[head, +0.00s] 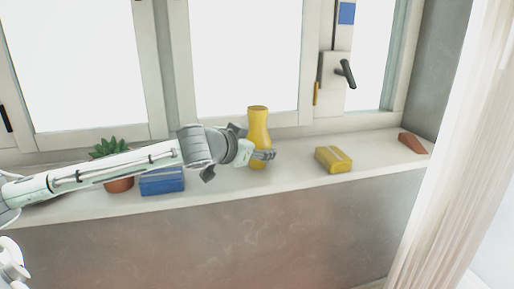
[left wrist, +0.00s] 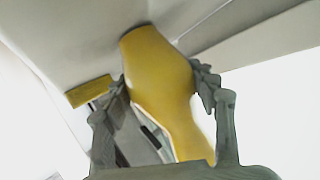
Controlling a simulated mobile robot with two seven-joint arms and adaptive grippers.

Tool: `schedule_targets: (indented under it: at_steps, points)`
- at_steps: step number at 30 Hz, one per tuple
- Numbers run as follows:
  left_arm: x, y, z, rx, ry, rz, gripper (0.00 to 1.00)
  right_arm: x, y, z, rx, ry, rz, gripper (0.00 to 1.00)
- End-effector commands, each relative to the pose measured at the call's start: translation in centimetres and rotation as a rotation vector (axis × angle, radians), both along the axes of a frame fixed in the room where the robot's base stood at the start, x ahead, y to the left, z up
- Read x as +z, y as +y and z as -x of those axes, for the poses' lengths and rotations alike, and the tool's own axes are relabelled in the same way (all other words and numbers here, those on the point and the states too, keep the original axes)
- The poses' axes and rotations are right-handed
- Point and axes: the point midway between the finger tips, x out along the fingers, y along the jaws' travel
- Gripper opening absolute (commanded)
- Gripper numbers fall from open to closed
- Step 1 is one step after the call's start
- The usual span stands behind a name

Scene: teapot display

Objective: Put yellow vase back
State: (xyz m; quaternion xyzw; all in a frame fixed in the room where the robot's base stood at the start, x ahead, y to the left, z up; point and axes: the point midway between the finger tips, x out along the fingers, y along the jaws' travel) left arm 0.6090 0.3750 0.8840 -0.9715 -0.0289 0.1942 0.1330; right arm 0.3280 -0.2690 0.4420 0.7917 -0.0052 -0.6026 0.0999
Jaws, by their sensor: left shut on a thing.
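The yellow vase (head: 258,124) stands upright at the windowsill, near the middle of the head view. My left gripper (head: 264,155) reaches in from the left and is shut on the vase's lower body. In the left wrist view the vase (left wrist: 162,75) fills the space between the two fingers of the left gripper (left wrist: 165,85), one finger on each side. Whether the vase's base touches the sill is hard to tell. My right gripper is not in view.
On the windowsill (head: 290,172) are a potted succulent (head: 118,183), a blue box (head: 162,183), a yellow box (head: 333,159) and a brown wedge-shaped thing (head: 412,143). The window and its black handle (head: 346,74) are behind. Bare sill lies between vase and yellow box.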

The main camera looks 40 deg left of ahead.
Motion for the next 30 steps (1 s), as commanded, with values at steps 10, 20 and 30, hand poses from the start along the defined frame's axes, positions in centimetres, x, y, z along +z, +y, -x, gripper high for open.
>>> schedule_targets:
  at_steps: [10, 20, 30]
  points:
    - [-0.15, -0.01, -0.03, -0.001, -0.005, 0.000, 0.18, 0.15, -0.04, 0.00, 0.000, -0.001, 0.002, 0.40]
    - [-0.39, -0.01, -0.01, 0.000, -0.002, 0.001, 0.79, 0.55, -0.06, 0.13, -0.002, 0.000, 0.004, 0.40]
    - [-0.01, 0.04, 0.08, 0.000, -0.002, -0.001, 0.79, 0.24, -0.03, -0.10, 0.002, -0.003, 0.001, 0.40]
